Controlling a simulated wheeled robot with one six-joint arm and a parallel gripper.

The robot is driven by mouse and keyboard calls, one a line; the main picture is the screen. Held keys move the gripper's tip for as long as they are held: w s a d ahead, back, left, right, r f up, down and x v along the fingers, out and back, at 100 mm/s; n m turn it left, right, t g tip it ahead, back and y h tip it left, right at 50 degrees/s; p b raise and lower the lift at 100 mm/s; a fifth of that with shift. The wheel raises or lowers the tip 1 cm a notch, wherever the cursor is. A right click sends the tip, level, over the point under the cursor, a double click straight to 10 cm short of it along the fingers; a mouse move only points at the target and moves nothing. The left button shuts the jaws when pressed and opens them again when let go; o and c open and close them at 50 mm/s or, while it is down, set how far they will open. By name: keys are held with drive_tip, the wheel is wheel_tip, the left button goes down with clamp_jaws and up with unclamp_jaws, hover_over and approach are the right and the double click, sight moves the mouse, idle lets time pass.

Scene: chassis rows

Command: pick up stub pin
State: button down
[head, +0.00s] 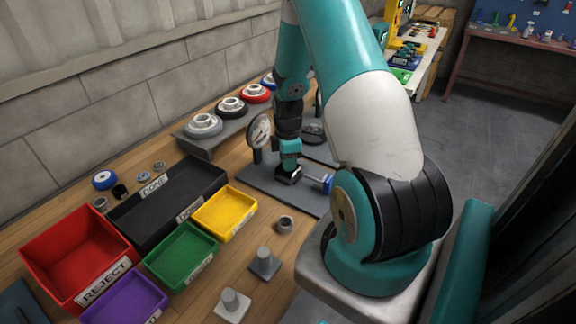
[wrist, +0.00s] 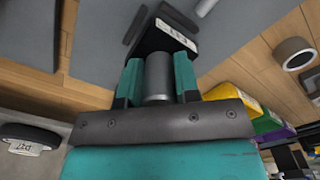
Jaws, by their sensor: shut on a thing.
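My gripper (head: 290,168) is low over a dark grey plate on the bench, beside a round dial gauge. In the wrist view, the teal fingers of my gripper (wrist: 158,80) are shut on a grey cylinder, which looks like the stub pin (wrist: 158,76). The pin sits upright between both fingers. Just beyond it is a black block (wrist: 150,42) with a white label. I cannot tell whether the pin touches the block or the plate. In the head view the pin is hidden by my gripper.
The dial gauge (head: 259,131) stands close left of my gripper, and a blue-ended part (head: 328,184) lies close right. Red (head: 62,232), green (head: 207,245), yellow (head: 247,212) and purple (head: 95,312) bins and a black tray (head: 118,214) fill the left.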

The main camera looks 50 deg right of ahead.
wheel_tip(320, 180, up, 18)
drive_tip(key=b, duration=0.1)
drive_tip(key=shift+r, duration=0.25)
drive_tip(key=shift+r+p, duration=0.85)
drive_tip(key=shift+p, duration=0.1)
